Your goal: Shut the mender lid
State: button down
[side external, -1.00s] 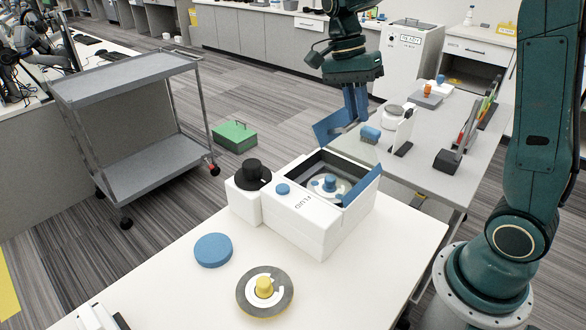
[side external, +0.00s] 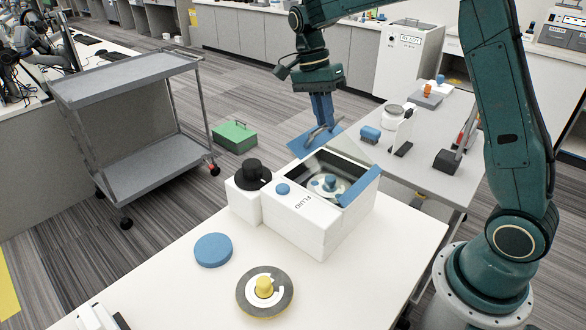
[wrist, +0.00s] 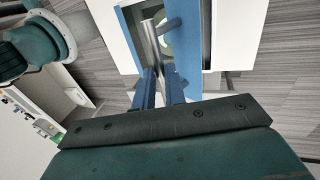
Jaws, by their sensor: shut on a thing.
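The mender is a white box (side external: 322,226) marked FLUID, on the white table. A second blue strip (side external: 361,186) lies along the box's right side. My gripper (side external: 321,124) is shut on the lid's grey bar handle, which shows in the wrist view (wrist: 152,45) between my blue fingers. The fingers partly hide the handle.
A black-topped white unit (side external: 246,190) adjoins the box. A blue disc (side external: 213,250) and a grey disc with a yellow knob (side external: 264,291) lie in front. A grey table (side external: 432,150) with small items stands behind right. A grey cart (side external: 150,148) is left.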

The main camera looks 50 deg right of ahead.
jog(key=c, duration=1.5)
grip_release()
jog(key=shift+o, duration=0.2)
jog(key=shift+s+r, duration=0.1)
jog(key=shift+s+r+t, duration=1.8)
jog(key=shift+s+t, duration=1)
jog(key=shift+s, duration=6.2)
notch_tip(320, 180, up, 14)
jog(key=s, duration=0.2)
jog(key=shift+s+f, duration=0.25)
jog(key=shift+s, duration=0.05)
